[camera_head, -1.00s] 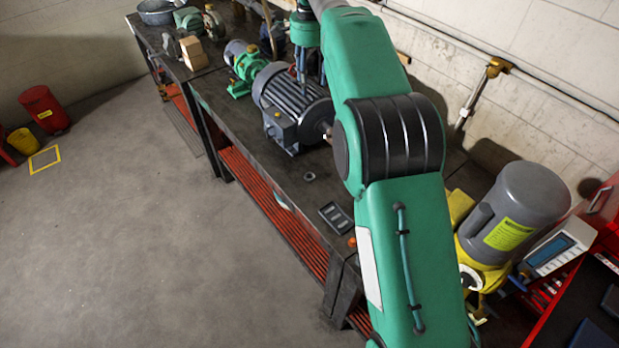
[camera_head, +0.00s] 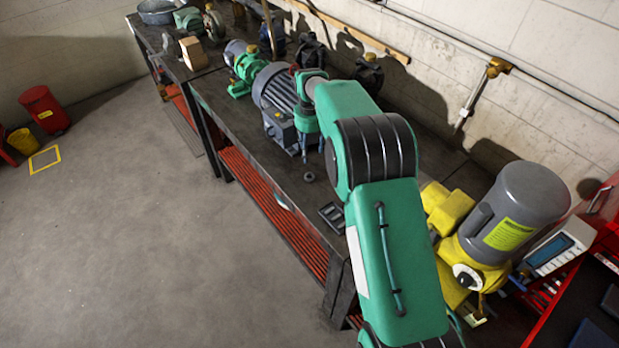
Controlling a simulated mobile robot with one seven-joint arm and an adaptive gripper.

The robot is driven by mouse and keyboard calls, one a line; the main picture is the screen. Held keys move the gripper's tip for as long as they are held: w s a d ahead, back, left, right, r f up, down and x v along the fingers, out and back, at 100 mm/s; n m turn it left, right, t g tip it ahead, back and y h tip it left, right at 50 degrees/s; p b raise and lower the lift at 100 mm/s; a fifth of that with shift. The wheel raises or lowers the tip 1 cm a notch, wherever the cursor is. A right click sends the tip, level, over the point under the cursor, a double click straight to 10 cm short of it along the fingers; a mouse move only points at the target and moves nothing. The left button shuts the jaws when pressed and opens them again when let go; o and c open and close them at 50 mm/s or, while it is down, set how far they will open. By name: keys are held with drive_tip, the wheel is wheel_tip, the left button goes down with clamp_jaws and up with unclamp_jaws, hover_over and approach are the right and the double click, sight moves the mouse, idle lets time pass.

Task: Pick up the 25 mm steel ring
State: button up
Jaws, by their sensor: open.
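A small grey ring (camera_head: 309,177), which looks like the steel ring, lies flat on the dark workbench (camera_head: 283,190) near its front edge. Its size cannot be read from here. My gripper (camera_head: 305,158) points down just above and behind the ring in the picture, in front of the grey motor. It is open, and I see nothing held in it. The fingers are small and dark against the motor, so their exact height above the bench is hard to tell. The ring is in plain view and apart from the gripper.
The large grey motor (camera_head: 275,92) stands close behind my gripper, with a green motor (camera_head: 243,70) left of it. A dark slotted tray (camera_head: 332,216) lies right of the ring. A yellow and grey motor (camera_head: 518,205) stands further right. Bare bench lies left of the ring.

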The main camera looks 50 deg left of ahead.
drive_tip(key=shift+f, duration=0.1)
hover_over(309, 178)
drive_tip(key=shift+w+f+p, duration=0.15)
drive_tip(key=shift+f+p, duration=0.15)
drive_tip(key=shift+f, duration=3.95)
drive_tip(key=shift+f, duration=0.1)
drive_tip(key=shift+d+f+p, duration=0.1)
drive_tip(key=shift+f+p, duration=0.3)
drive_tip(key=shift+f, duration=2.1)
drive_tip(key=c, duration=1.3)
